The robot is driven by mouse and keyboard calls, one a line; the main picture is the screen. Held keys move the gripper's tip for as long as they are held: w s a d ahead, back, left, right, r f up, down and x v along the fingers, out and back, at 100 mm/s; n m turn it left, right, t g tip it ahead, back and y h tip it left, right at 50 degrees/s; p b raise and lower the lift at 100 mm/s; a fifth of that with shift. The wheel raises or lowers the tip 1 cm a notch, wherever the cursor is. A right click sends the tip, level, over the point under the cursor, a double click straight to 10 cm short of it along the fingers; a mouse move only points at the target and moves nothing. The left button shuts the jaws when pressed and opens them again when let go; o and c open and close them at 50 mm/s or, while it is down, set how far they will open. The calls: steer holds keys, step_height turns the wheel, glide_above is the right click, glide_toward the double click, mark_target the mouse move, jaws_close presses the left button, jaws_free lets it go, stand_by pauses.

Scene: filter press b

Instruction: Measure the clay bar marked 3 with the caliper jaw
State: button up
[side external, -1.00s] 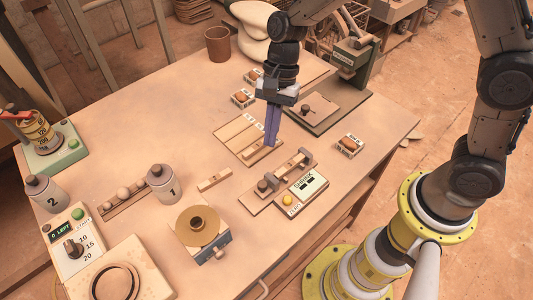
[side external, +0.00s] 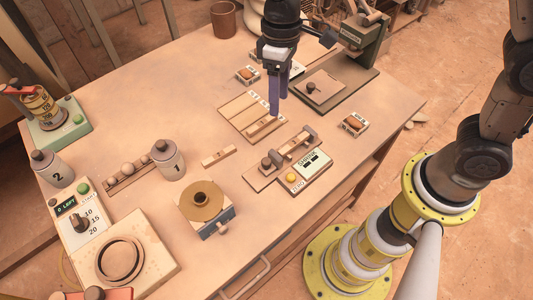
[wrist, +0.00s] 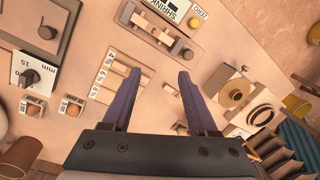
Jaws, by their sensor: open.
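My gripper (wrist: 158,98) is open and empty, fingers pointing down. In the side view my gripper (side external: 275,113) is just above the right end of a slotted tray (side external: 238,108). The tray (wrist: 97,92) has percent labels along one edge. A pale bar (side external: 262,128) lies in its slot nearest the caliper. The caliper (side external: 260,180), with the "SHRINK" display unit (side external: 308,172), stands in front of the tray. Another small bar (side external: 218,156) lies loose left of the caliper.
A round turntable (side external: 202,197) and jars 1 (side external: 167,160) and 2 (side external: 52,172) stand left and forward. Small boxes (side external: 354,124) and (side external: 248,75) lie near the tray. A press (side external: 358,45) stands at the back right.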

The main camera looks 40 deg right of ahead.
mark_target(266, 161)
steer(key=s+a+r+n+t+h, duration=0.1)
steer(key=s+a+r+n, duration=0.1)
steer(key=s+a+n, duration=0.4)
steer(key=f, duration=0.4)
steer(key=w+f+n, duration=0.1)
steer(key=f, duration=0.4)
steer(key=w+f+n, duration=0.1)
steer(key=f, duration=0.3)
steer(key=shift+a+f, duration=0.4)
jaws_close()
steer(key=shift+r, duration=0.1)
stand_by(0.5)
